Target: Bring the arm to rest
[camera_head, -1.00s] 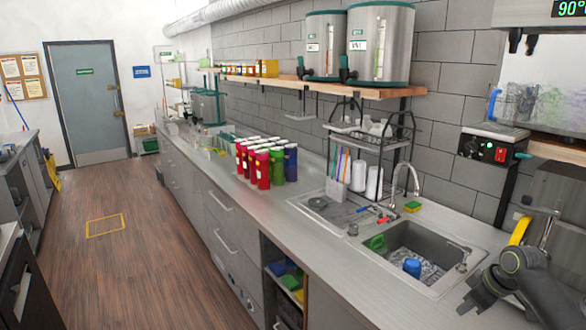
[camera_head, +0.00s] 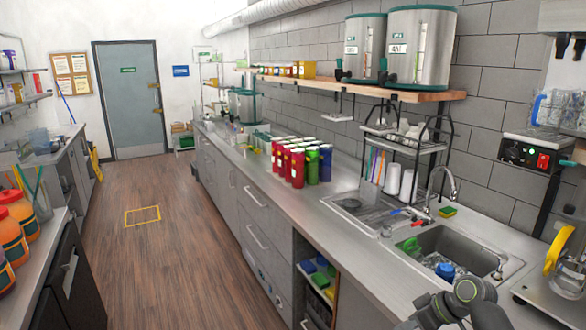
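One of my arms (camera_head: 465,305) shows at the bottom right, low in front of the counter by the sink. Its joint and dark links are in view, but its fingertips are cut off by the bottom edge or not clear. I cannot see any object held. My other arm is not in view. The cup sealer (camera_head: 536,153) appears to be the unit with a red lit switch on the right wall shelf, though I cannot be sure.
A sink (camera_head: 460,256) with a blue cup (camera_head: 445,271) is set in the steel counter (camera_head: 340,222). Red, green and purple bottles (camera_head: 299,163) stand on it. Orange jars (camera_head: 15,220) stand on the left counter.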

